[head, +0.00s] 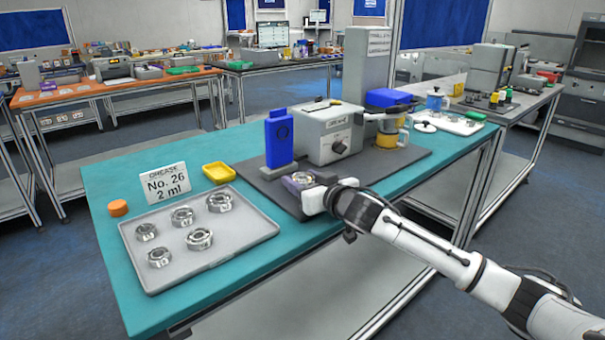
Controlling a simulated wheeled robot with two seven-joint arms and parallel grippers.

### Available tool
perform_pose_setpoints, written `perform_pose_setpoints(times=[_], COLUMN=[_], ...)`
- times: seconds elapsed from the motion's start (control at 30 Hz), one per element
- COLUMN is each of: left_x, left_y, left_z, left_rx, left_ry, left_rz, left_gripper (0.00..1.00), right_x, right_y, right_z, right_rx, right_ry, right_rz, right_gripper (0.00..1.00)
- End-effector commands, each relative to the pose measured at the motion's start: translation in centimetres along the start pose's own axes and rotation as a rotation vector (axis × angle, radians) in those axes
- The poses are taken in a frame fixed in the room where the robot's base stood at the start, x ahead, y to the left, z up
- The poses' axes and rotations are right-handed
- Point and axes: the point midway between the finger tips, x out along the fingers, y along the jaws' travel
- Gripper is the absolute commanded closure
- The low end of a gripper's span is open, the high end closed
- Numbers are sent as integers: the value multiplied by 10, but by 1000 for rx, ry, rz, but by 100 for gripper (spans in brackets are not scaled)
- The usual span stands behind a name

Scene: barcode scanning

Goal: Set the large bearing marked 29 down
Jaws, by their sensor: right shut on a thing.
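My right gripper (316,193) is at the front of the grey machine, low over the dark mat. It is shut on a metal bearing (301,179), the large bearing of the task as far as I can tell. The bearing sits at the small platform in front of the machine. The gripper body hides part of it, and its marking is too small to read. I cannot tell whether the bearing touches the platform. My left gripper is not in view.
A grey tray (262,236) holds several bearings at the left. A "GREASE No. 26 2 ml" sign (167,184), a yellow dish (218,173) and an orange cap (118,208) stand behind it.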

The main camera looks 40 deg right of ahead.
Motion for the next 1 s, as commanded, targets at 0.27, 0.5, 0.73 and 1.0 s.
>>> perform_pose_setpoints(times=[0.27, 0.5, 0.73, 1.0], left_x=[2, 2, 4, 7], left_y=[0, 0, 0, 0], left_z=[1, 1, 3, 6], left_rx=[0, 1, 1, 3], left_ry=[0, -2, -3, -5], left_rz=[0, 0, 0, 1], left_gripper=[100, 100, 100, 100], right_x=[0, 0, 1, -25], right_y=[0, 0, 0, -1], right_z=[1, 2, 3, 5], right_rx=[1, 1, 0, -2], right_ry=[3, 0, 0, -2], right_rz=[-1, 0, 0, -3], right_gripper=[87, 34, 34, 34])
